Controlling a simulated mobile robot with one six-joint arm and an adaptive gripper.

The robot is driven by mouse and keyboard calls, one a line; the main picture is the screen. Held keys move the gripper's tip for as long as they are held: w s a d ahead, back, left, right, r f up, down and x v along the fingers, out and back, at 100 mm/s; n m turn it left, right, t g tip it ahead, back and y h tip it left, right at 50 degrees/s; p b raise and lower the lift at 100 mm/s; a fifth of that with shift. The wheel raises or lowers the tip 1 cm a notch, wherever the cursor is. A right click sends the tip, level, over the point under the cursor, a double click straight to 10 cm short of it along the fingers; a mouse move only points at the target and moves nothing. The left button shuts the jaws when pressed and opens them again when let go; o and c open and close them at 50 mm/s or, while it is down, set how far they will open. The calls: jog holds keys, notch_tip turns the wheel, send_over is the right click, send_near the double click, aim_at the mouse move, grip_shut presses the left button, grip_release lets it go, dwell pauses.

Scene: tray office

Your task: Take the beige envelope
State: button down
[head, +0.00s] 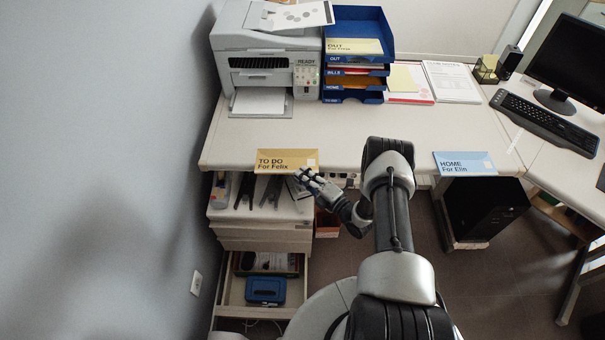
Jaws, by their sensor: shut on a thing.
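The beige envelope (274,160), printed "TO DO For Felix", is at the front left edge of the desk, its lower edge at or just over the desk edge. My gripper (307,177) is at its lower right part, shut on it. The fingertips are small in the head view, and the underside of the envelope is hidden. Whether it still touches the desk top cannot be told.
A blue envelope (465,163), printed "HOME For Elin", lies at the front edge to the right. A printer (262,65) and blue stacked trays (357,20) stand behind, with a yellowish envelope (353,46) in the top tray. An open drawer (236,290) is below. The desk middle is clear.

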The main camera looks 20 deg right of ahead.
dwell(0.4)
notch_tip(320, 180, up, 3)
jog(key=shift+f+p, duration=0.2)
jog(key=shift+p, duration=0.75)
jog(key=s+d+r+p, duration=0.2)
jog(key=s+p, duration=0.1)
jog(key=s, duration=0.3)
jog(key=s+d+r+p, duration=0.3)
jog(key=s, duration=0.4)
jog(key=shift+d+p, duration=0.15)
jog(key=shift+p, duration=0.15)
